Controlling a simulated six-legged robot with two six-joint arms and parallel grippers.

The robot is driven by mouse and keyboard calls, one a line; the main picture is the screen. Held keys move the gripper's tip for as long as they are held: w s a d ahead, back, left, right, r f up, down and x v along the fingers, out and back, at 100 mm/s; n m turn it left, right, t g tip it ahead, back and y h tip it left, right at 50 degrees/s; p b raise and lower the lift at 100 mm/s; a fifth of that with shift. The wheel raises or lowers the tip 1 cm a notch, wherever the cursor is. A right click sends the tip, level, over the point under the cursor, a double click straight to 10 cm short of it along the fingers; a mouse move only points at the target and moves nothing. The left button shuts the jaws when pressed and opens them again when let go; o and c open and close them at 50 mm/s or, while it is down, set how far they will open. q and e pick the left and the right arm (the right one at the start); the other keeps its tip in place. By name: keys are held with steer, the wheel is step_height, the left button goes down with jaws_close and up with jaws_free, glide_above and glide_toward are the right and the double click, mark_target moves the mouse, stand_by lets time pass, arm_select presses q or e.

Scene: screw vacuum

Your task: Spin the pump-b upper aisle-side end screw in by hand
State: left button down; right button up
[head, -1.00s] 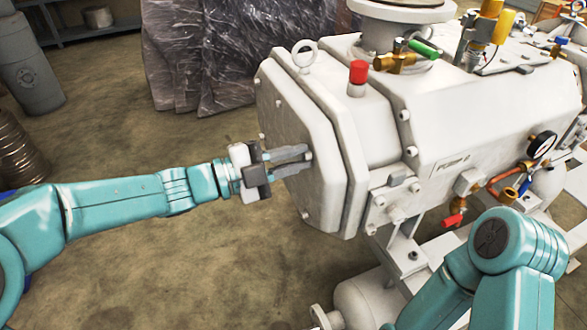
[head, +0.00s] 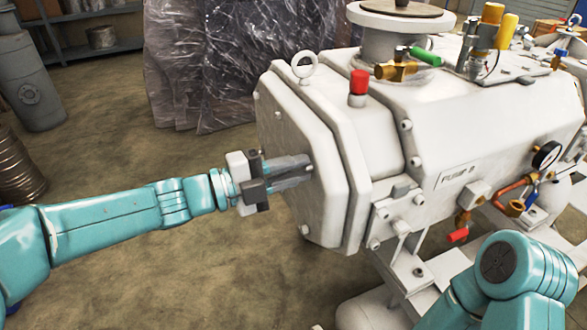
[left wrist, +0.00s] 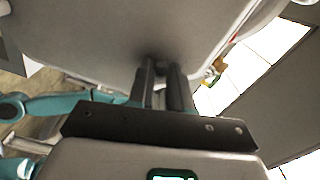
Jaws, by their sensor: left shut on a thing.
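Pump-b (head: 400,155) is a large off-white housing with a "PUMP B" plate on its side. Its end cover (head: 310,205) faces left toward my left arm. My left gripper (head: 304,168) is at the upper part of this cover, its fingers pointing into the face. It is shut on the end screw (head: 309,169), which is mostly hidden by the fingertips. In the left wrist view the gripper's two fingers (left wrist: 158,78) run close together up to the pale cover, and the screw is hidden in shadow between them. My right gripper is out of view.
A lifting eye (head: 304,64) and a red cap (head: 359,82) stand on top of the pump. A gauge (head: 546,155) and a red-handled valve (head: 458,235) are on its side. A plastic-wrapped load (head: 240,60) stands behind. The floor left of the cover is clear.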

arm_select(q)
steer(key=c, duration=1)
jaws_free()
steer(key=shift+a, duration=0.15)
steer(key=shift+c, duration=0.2)
steer(key=p+v, duration=0.4)
steer(key=v, duration=1.2)
steer(key=shift+s, duration=0.15)
steer(key=shift+f, duration=0.1)
